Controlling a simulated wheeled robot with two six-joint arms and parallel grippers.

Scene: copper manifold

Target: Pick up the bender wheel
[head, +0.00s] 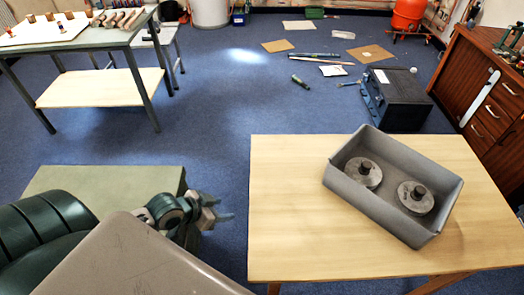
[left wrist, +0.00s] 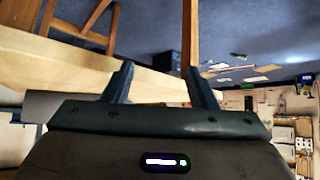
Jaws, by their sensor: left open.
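Two round grey metal wheels with dark central hubs, which look like bender wheels, lie in a grey open bin (head: 372,205) on the light wooden table. One wheel (head: 362,174) is towards the bin's far left end, the other wheel (head: 415,197) towards its near right end. I cannot tell which one is meant. My left gripper (head: 222,212) is left of the wooden table, well apart from the bin. In the left wrist view the left gripper (left wrist: 163,88) has its two fingers spread with nothing between them. My right gripper is not in view.
The wooden table (head: 290,215) has bare room left of the bin. A green-topped surface (head: 100,180) is beside my left arm. A black case (head: 397,98) stands on the floor behind the table. A workbench (head: 80,40) is at the far left, wooden drawers (head: 490,100) at the right.

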